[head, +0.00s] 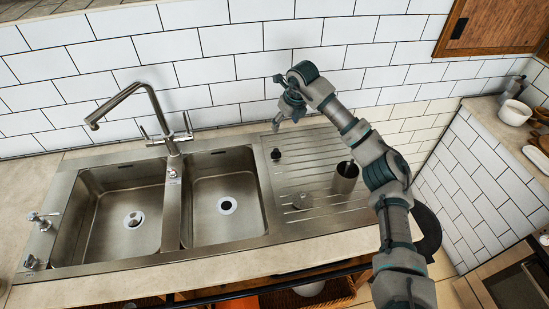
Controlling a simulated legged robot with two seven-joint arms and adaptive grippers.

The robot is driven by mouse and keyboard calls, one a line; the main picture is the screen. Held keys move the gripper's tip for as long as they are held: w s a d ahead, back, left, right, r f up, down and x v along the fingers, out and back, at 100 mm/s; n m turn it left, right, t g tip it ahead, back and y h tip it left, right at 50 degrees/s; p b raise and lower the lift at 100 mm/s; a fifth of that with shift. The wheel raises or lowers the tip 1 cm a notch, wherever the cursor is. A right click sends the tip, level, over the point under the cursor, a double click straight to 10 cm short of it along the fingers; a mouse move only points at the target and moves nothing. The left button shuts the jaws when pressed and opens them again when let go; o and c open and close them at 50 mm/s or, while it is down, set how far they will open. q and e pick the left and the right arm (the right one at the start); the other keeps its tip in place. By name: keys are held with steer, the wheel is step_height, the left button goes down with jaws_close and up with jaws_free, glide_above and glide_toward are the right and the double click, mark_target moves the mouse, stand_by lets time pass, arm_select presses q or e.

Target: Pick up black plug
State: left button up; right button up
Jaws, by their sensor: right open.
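The small black plug (275,155) sits on the ribbed steel drainboard (320,150), close to the right edge of the right sink basin. My right gripper (284,118) hangs above the back of the drainboard, in front of the tiled wall. In the picture it is just above the plug, and a gap shows between them. It is open and empty, with its fingers pointing down. My left gripper is not in view.
Two empty basins (222,195) and a tall tap (150,105) are to the left. The tiled wall (230,65) bounds the back.

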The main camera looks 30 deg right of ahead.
step_height(320, 180, down, 2)
steer(key=b, duration=0.2)
glide_toward(276, 149)
steer(key=x, duration=0.4)
steer(key=shift+f, duration=0.45)
steer(key=b+x, duration=0.1)
steer(key=x, duration=0.5)
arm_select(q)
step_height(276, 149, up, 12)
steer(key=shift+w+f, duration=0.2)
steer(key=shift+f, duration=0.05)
arm_select(e)
steer(key=shift+r, duration=0.15)
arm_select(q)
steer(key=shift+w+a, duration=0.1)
arm_select(e)
steer(key=c, duration=1.1)
